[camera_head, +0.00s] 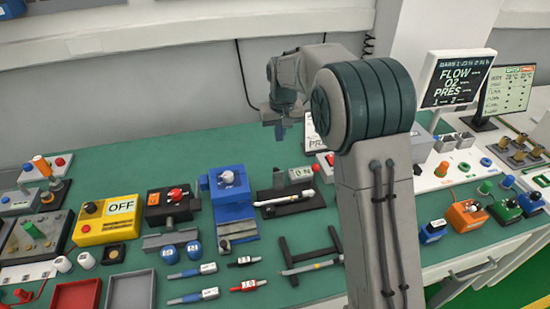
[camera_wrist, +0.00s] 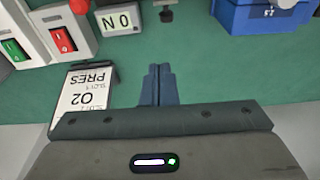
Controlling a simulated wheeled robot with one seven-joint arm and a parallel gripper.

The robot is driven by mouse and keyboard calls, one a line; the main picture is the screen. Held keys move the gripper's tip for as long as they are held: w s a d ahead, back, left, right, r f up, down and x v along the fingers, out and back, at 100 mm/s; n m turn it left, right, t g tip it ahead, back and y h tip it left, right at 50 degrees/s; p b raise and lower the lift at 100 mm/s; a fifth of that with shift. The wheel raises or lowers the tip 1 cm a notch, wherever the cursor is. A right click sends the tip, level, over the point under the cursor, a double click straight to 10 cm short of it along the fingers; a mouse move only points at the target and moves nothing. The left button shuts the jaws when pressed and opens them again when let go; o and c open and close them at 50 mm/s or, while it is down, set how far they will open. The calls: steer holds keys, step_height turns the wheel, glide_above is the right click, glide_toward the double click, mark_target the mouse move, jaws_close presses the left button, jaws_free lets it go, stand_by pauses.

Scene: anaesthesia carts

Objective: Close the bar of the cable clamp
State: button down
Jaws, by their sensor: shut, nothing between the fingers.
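What looks like the cable clamp is a black base (camera_head: 297,208) with a short black upright piece (camera_head: 278,178) at its back and a white rod-like piece lying across it. I cannot make out the bar clearly. In the wrist view a small dark part (camera_wrist: 166,14), seemingly the upright, shows at the top edge. My gripper (camera_head: 281,132) is high above the back of the green table, behind the clamp and apart from it. In the wrist view my gripper (camera_wrist: 158,82) has its two blue-grey fingers together, empty, over bare green table.
A black frame with a pen-like tool (camera_head: 307,266) lies in front. An O2 PRES display (camera_wrist: 83,90) is close beside my fingers.

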mark_target(278, 179)
steer(key=w+f, duration=0.1)
steer(key=f, duration=0.2)
steer(key=w+a+f+p, duration=0.1)
steer(key=f, duration=0.3)
steer(key=w+a+f+p, duration=0.1)
steer(key=f, duration=0.3)
steer(key=shift+w+a, duration=0.1)
steer(key=shift+a, duration=0.1)
steer(key=shift+f+p, duration=0.1)
steer(key=shift+p, duration=0.4)
steer(key=s, duration=0.2)
steer(key=s+d, duration=0.1)
steer(key=shift+r+p, duration=0.25)
steer(key=shift+p, duration=0.15)
steer(key=shift+s, duration=0.3)
steer(key=shift+s+f+b, duration=0.1)
steer(key=shift+f+b, duration=0.05)
steer(key=shift+b, duration=0.15)
